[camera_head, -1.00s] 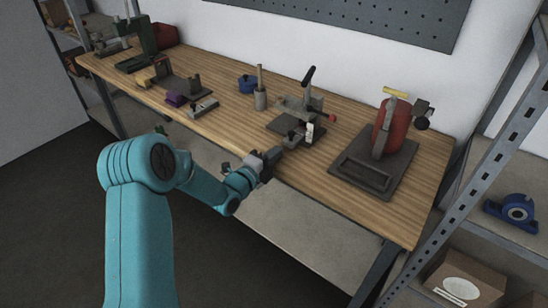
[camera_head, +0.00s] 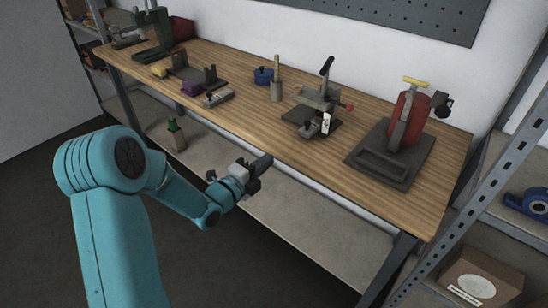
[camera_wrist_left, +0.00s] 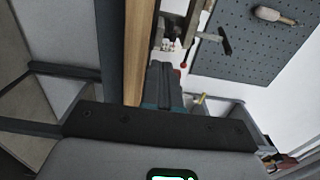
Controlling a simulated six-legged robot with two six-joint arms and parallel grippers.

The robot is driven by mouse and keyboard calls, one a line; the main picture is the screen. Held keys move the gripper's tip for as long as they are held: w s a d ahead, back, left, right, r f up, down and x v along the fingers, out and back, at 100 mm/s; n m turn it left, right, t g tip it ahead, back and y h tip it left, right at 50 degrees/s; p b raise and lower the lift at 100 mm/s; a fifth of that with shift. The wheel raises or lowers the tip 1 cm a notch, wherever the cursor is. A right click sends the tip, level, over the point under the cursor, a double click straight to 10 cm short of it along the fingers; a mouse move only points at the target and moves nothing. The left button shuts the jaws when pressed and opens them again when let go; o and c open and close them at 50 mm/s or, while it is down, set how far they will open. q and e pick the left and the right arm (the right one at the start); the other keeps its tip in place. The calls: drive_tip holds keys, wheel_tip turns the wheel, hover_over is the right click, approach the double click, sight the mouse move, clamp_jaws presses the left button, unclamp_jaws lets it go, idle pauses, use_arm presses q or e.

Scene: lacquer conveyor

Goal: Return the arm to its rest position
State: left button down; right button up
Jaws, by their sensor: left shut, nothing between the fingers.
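My left arm (camera_head: 110,215) is teal and comes in from the lower left in the head view. Its gripper (camera_head: 262,163) is shut and empty, in front of the workbench's front edge. In the left wrist view the shut fingers (camera_wrist_left: 160,80) point up the picture, beside the wooden bench edge (camera_wrist_left: 137,50). My right arm and gripper are in neither view.
The wooden workbench (camera_head: 240,120) holds a clamp fixture (camera_head: 318,100), a red device on a grey base (camera_head: 405,125), a wooden-handled cup (camera_head: 276,88) and a blue pot (camera_head: 263,75). A pegboard (camera_head: 400,15) hangs behind. A metal rack (camera_head: 480,205) stands right.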

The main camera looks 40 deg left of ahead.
use_arm(q)
drive_tip(key=d+f+g+h+p, duration=0.2)
drive_tip(key=d+f+h+p, duration=0.15)
drive_tip(key=d, duration=0.95)
drive_tip(key=s+d+f+n+g, duration=0.45)
drive_tip(key=d+f, duration=0.35)
drive_tip(key=f, duration=0.3)
drive_tip(key=s+d+f+n+g, duration=0.1)
drive_tip(key=s+f+n+g, duration=0.2)
drive_tip(key=s+n, duration=0.2)
drive_tip(key=s+d+f+n+g, duration=0.1)
drive_tip(key=s+f+n+g, duration=0.2)
drive_tip(key=s+n, duration=0.3)
drive_tip(key=s+d+f+n+g+y+p, duration=0.1)
drive_tip(key=s+f+n+g, duration=0.3)
drive_tip(key=s, duration=0.5)
drive_tip(key=shift+d+n+g, duration=0.5)
drive_tip(key=shift+n+g, duration=0.05)
drive_tip(key=shift+n, duration=0.2)
